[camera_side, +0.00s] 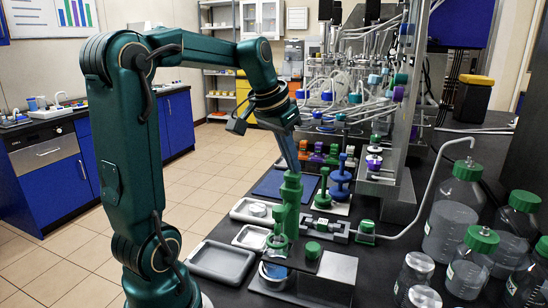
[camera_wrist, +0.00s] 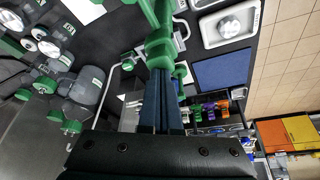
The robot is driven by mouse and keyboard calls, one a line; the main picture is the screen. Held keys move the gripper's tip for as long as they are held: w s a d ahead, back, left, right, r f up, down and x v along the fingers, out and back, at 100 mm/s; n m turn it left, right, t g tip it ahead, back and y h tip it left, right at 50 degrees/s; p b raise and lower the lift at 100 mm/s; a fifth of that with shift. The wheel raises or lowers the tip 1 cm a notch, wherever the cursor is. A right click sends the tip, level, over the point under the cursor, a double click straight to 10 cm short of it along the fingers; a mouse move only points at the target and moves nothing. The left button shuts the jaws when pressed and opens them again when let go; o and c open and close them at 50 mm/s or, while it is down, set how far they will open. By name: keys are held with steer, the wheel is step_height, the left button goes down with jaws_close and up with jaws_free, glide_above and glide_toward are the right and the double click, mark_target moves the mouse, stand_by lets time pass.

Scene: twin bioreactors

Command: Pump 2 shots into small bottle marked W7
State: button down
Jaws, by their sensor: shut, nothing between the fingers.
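My gripper (camera_side: 292,168) points down with its fingers together and nothing between them. Its tips are at the top of a tall green pump-like column (camera_side: 290,196), seemingly touching it. The wrist view shows the closed fingers (camera_wrist: 160,74) against the same green column (camera_wrist: 160,47). A smaller green-topped piece (camera_side: 277,222) stands just in front of the column, over a round vessel (camera_side: 272,271). Small bottles with green, purple and orange caps (camera_side: 317,150) stand in a row behind; they also show in the wrist view (camera_wrist: 207,111). I cannot read a W7 mark on any bottle.
Large green-capped bottles (camera_side: 454,212) and small grey-capped bottles (camera_side: 415,268) crowd the right front. Grey trays (camera_side: 221,262) line the bench's left edge. A blue mat (camera_side: 270,186) lies behind. Tubing and a metal frame (camera_side: 403,195) stand at the right.

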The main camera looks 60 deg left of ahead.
steer(key=shift+f, duration=0.6)
steer(key=shift+r, duration=1.7)
steer(key=shift+f, duration=1.7)
steer(key=shift+r, duration=1.7)
